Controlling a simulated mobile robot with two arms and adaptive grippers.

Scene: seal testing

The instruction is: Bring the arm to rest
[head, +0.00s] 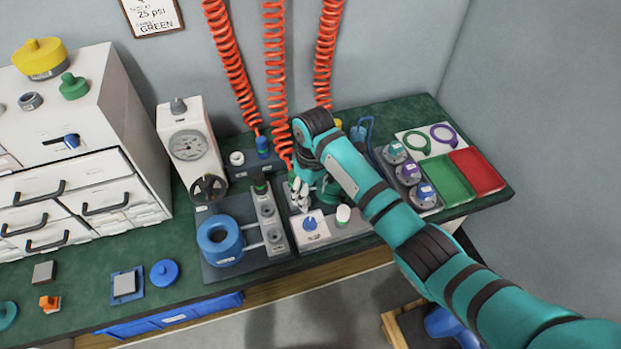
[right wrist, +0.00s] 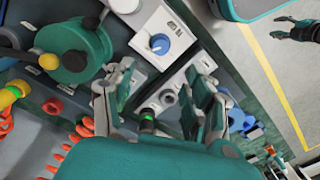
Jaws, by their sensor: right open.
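My right arm (head: 385,210) reaches in from the lower right of the head view, over the green bench. My right gripper (head: 300,194) is low over the test fixtures, close to the panel with a blue knob (head: 310,223). In the right wrist view its two fingers (right wrist: 160,98) stand apart. Nothing shows held between them. A grey fixture with a green-and-black fitting (right wrist: 147,122) shows beyond the gap. A small dark claw shape (right wrist: 300,30) at the right wrist view's upper right may be my left gripper; it is too small to read.
Orange coiled hoses (head: 277,80) hang behind the gripper. A gauge stand (head: 188,147) and a blue ring (head: 219,240) are to its left. Labelled round parts (head: 409,173), a green tray (head: 447,180) and a red tray (head: 477,172) are to the right. Open floor lies before the bench.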

